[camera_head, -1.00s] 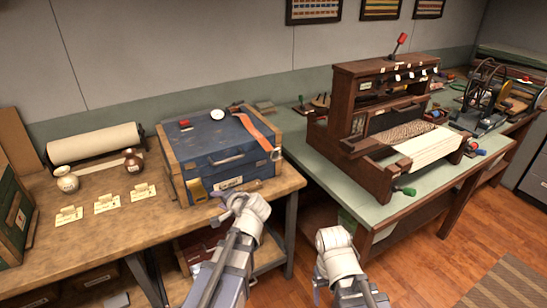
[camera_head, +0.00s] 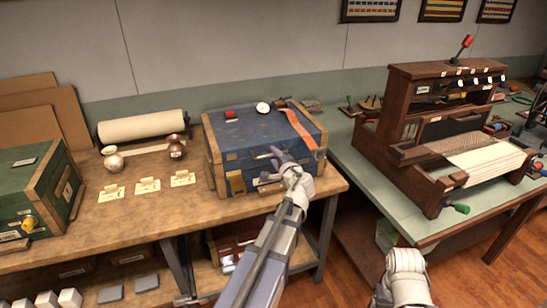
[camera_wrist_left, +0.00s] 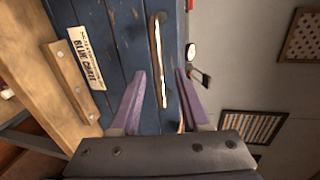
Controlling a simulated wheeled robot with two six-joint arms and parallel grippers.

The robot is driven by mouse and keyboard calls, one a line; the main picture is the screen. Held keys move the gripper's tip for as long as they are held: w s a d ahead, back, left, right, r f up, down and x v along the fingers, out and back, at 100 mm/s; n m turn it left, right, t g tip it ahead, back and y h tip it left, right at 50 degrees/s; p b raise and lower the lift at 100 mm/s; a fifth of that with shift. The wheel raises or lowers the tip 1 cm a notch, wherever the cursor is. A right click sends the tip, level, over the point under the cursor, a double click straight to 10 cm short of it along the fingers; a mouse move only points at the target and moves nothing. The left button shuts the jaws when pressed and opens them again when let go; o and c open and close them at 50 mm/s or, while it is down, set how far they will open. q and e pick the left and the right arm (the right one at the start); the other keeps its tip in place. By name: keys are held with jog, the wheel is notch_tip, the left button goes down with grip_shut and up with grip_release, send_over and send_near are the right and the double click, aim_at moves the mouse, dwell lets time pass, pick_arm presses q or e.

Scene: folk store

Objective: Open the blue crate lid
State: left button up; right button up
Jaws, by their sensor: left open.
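The blue crate (camera_head: 225,160) stands with its lid (camera_head: 250,128) shut on the wooden bench. My left gripper (camera_head: 277,164) is at the crate's front, open. A label reading "BLUE CRATE" (camera_wrist_left: 85,58) shows there too. My right arm's wrist is at the lower right of the head view; its fingers cannot be made out.
On the lid are a red item (camera_head: 230,113), a round white dial (camera_head: 263,107) and an orange strap (camera_head: 300,125). A green crate (camera_head: 35,200), tags and two small jars (camera_head: 113,160) are to the left. A loom (camera_head: 430,130) stands on the right-hand table.

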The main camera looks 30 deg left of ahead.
pick_arm(q)
jog(key=shift+x, duration=1.15)
jog(key=shift+c, duration=0.4)
grip_shut()
